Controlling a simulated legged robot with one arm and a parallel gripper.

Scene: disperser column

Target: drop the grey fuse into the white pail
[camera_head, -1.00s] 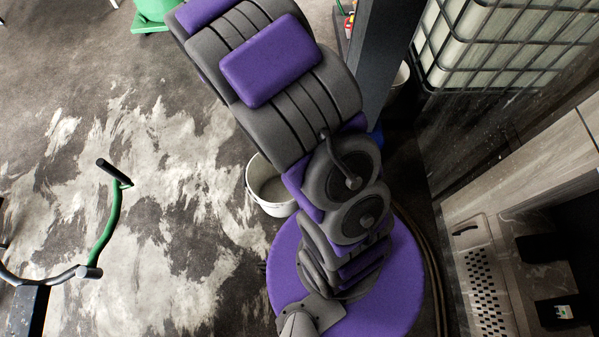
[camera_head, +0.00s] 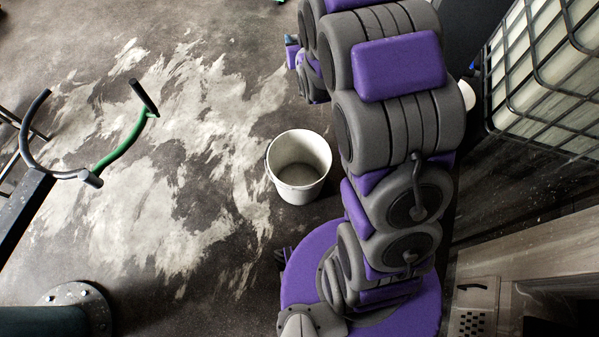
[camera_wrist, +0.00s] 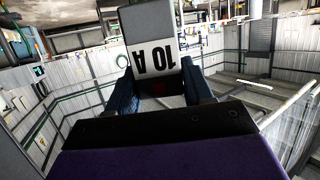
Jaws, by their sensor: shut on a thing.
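The white pail (camera_head: 299,166) stands upright on the floor, left of my arm in the head view, and its visible inside looks empty. The grey fuse (camera_wrist: 147,22) shows in the wrist view, with a white label reading "10 A" upside down. My gripper (camera_wrist: 160,84) is shut on the fuse, one dark blue finger on each side, and the fuse sticks out beyond them. In the head view the gripper and the fuse cannot be made out; my arm reaches past the top of the picture, above and beyond the pail.
A green and dark handlebar-like frame (camera_head: 110,165) stands at the left. A caged white tank (camera_head: 545,75) is at the upper right, with a wooden counter (camera_head: 535,248) below it. A bolted round foot (camera_head: 78,298) is at the lower left. Floor left of the pail is clear.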

